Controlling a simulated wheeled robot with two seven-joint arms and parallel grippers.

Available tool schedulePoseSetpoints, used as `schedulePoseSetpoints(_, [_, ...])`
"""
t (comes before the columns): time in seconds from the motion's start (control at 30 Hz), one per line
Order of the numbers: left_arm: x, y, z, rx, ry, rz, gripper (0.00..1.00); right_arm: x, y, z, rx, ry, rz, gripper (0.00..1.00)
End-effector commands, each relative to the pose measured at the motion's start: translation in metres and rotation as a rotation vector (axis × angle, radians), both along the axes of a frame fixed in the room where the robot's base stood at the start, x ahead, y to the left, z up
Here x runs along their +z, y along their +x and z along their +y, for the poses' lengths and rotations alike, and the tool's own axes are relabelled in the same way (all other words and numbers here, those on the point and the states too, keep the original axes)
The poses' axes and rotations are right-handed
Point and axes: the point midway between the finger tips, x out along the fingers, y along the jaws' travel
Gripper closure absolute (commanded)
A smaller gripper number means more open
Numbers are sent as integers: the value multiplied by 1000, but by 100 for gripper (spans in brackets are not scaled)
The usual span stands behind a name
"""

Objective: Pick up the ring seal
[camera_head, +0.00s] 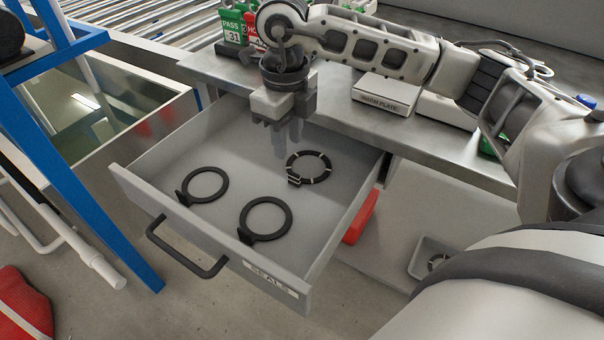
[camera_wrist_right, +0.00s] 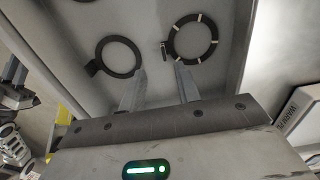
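Three dark ring seals lie flat in an open grey drawer (camera_head: 238,275) labelled SEALS. One ring seal with pale marks (camera_head: 324,170) lies at the drawer's right side. Two plain ring seals lie to the left (camera_head: 222,188) and at the front (camera_head: 289,215). My right gripper (camera_head: 286,150) points down over the back of the drawer, above and left of the marked ring. In the right wrist view its fingers are apart with nothing between them. The marked ring (camera_wrist_right: 213,40) is ahead of the right finger there, and a plain ring (camera_wrist_right: 137,57) near the left finger.
A steel bench (camera_head: 434,143) stands behind the drawer, with a box labelled WARM PLATE (camera_head: 386,94) and green PASS sign (camera_head: 232,29). A blue frame post (camera_head: 78,180) is left of the drawer. A red object (camera_head: 360,218) and small tray (camera_head: 420,262) are at right.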

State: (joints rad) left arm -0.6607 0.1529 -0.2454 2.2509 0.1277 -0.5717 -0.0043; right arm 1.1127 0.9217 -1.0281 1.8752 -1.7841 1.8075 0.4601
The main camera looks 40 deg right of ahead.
Motion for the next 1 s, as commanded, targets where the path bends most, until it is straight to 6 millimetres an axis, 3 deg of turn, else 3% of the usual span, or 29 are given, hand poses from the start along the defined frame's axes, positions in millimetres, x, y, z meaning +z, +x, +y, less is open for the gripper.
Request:
schedulePoseSetpoints(0.1, [-7, 1, -1, -4, -1, 8, 84, -23, -1, -1, -1, -1, 3, 67])
schedulePoseSetpoints(0.37, [-12, 1, -2, -8, -3, 19, 84, -43, -1, -2, -2, 0, 1, 67])
schedulePoseSetpoints(0.7, [-24, 0, -5, -16, -5, 42, 84, -87, -4, -8, -1, 0, 1, 67])
schedulePoseSetpoints(1.0, [-22, 5, -6, -19, -5, 34, 84, -90, -4, -8, -1, -1, 0, 70])
